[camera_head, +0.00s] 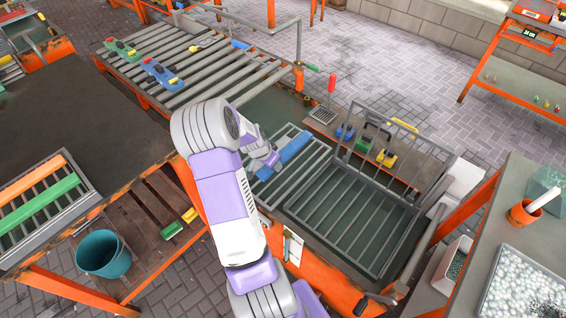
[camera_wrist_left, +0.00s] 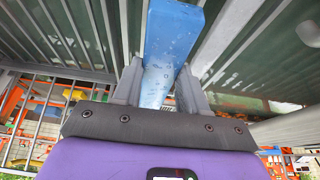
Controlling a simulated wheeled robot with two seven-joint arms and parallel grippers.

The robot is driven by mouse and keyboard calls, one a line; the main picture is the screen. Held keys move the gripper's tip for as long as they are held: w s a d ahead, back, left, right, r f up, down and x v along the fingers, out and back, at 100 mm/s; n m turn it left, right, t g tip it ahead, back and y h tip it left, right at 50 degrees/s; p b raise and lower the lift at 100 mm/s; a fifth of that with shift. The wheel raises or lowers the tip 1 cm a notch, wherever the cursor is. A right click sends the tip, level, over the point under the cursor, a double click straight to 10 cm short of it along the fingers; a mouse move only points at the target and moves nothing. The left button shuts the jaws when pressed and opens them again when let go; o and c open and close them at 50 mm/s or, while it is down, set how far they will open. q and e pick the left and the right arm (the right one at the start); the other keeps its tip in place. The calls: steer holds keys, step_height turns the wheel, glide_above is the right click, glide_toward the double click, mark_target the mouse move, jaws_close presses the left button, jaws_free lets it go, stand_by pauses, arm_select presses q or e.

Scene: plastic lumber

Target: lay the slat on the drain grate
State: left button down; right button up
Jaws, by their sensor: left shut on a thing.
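The blue slat (camera_head: 288,155) lies between the fingers of my left gripper (camera_head: 268,160), which is shut on it. In the left wrist view the slat (camera_wrist_left: 171,45) runs away from the fingers, with wet-looking spots on its face. The slat is over a grey barred grate (camera_head: 270,190), which looks like the drain grate. Its bars run on both sides of the slat in the wrist view. I cannot tell whether the slat touches the bars. My forearm hides part of the grate's left side. My right gripper is not in view.
A wire basket (camera_head: 345,222) with its lid raised stands right of the grate. An orange slat (camera_head: 32,181) and a green slat (camera_head: 38,203) lie on a rack at left. A roller conveyor (camera_head: 200,60) is behind. A teal bucket (camera_head: 104,254) is at lower left.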

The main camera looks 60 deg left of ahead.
mark_target(265, 172)
arm_select(q)
steer(key=shift+s, duration=0.2)
step_height(265, 172, down, 9)
steer(key=b, duration=0.6)
steer(key=shift+r+b, duration=0.2)
steer(key=shift+b, duration=0.1)
steer(key=shift+f+b, duration=0.55)
steer(key=shift+f, duration=0.15)
steer(key=c, duration=0.5)
jaws_free()
steer(key=p+v, duration=0.3)
steer(key=v, duration=0.4)
steer(key=shift+s+d+r, duration=0.1)
steer(key=shift+r, duration=0.15)
